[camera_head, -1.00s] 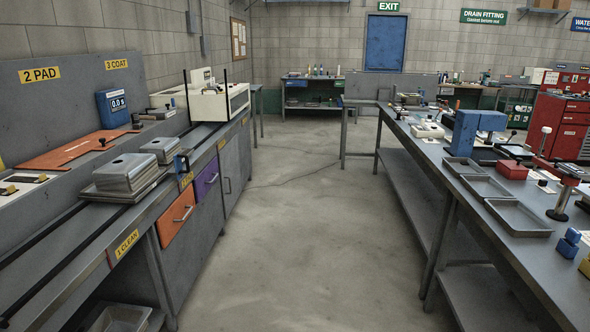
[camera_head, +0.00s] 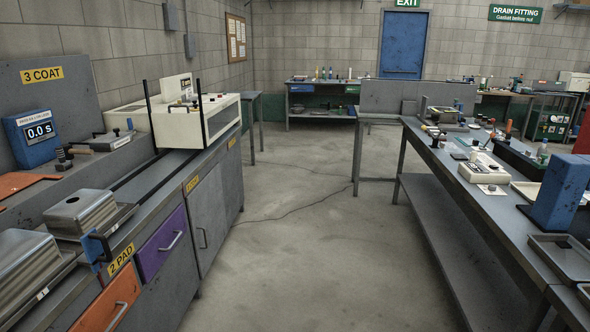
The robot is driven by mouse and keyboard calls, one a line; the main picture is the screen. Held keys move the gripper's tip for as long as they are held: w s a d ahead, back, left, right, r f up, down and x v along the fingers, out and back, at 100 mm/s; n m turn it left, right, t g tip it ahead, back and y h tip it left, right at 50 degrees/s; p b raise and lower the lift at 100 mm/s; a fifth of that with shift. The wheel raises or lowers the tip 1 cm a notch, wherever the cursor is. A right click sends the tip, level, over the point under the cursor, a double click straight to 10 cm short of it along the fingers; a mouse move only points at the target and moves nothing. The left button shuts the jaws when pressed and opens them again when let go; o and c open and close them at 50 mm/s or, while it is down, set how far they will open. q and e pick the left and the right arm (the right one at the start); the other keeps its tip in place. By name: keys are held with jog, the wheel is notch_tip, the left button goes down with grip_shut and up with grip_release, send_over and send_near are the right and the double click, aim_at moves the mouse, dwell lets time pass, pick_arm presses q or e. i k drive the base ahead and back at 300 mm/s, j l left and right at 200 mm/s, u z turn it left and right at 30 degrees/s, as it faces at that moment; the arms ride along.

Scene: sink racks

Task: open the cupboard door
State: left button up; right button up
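A grey cupboard door (camera_head: 209,219) is in the front of the left bench, right of the purple drawer. It looks shut. Its dark vertical handle (camera_head: 202,238) is on its left side. A narrower grey panel (camera_head: 232,180) follows it toward the bench's far end; I cannot tell whether it is a second door. Neither of my grippers shows in the head view.
A purple drawer (camera_head: 161,245) and an orange drawer (camera_head: 108,305) with bar handles are nearer in the left bench. A long workbench (camera_head: 445,185) runs along the right.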

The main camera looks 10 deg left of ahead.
aim_at(205, 203)
jog(key=i+u, duration=0.25)
jog(key=i, duration=0.25)
jog(key=i+l+u, duration=0.25)
jog(key=i, duration=0.2)
jog(key=i+l+u, duration=0.25)
jog(key=i, duration=0.25)
jog(key=i+l+u, duration=0.25)
jog(key=i+l, duration=0.1)
jog(key=i, duration=0.1)
